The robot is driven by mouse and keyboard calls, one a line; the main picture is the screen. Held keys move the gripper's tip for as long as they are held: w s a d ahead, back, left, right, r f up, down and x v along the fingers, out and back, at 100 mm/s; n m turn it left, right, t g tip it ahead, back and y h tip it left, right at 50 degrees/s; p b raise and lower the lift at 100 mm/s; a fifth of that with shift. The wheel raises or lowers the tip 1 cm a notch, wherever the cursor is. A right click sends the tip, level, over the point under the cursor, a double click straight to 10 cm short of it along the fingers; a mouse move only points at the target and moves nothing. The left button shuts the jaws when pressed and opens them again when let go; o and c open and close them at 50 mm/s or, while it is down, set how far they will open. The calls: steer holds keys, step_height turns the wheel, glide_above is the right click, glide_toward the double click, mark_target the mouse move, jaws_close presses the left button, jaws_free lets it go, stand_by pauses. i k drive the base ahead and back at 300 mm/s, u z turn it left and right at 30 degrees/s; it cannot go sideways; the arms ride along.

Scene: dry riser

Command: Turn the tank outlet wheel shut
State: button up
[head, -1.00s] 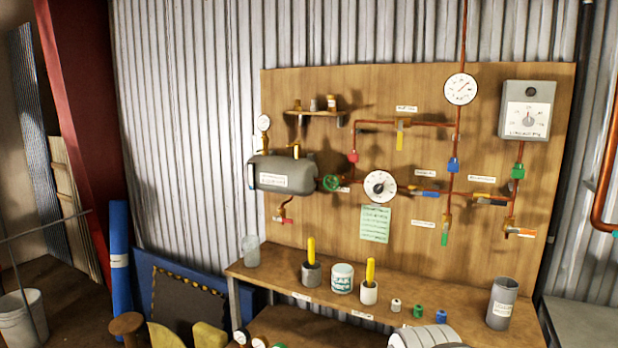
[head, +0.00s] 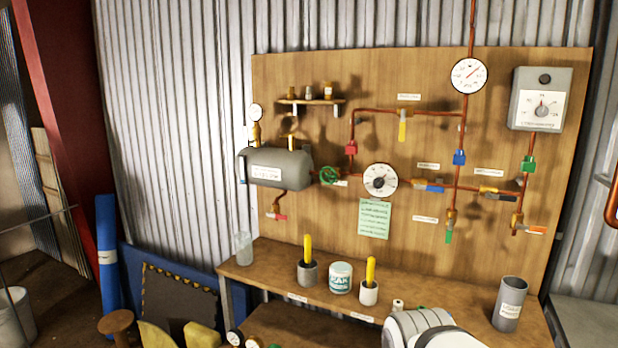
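The tank (head: 280,165) is a grey horizontal cylinder with a white label, mounted on the wooden board at left. A green wheel (head: 329,175) sits on the pipe just right of the tank, at its outlet. How far the wheel is turned cannot be told. A white rounded link of my arm (head: 420,328) shows at the bottom edge, right of the middle. My gripper is not in view, and nothing is seen touching the wheel.
A round dial gauge (head: 380,180) is just right of the wheel, above a green note (head: 374,218). Below, the bench (head: 265,280) carries two pots with yellow handles, a white tin (head: 341,277) and a grey cup (head: 510,304). The space before the wheel looks clear.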

mark_target(328, 175)
steer(key=k, duration=0.55)
steer(key=z, duration=0.4)
steer(key=i, duration=1.35)
steer(key=z, duration=0.35)
steer(key=k, duration=0.8)
steer(key=z, duration=0.15)
steer(key=i, duration=0.8)
steer(key=u, duration=0.05)
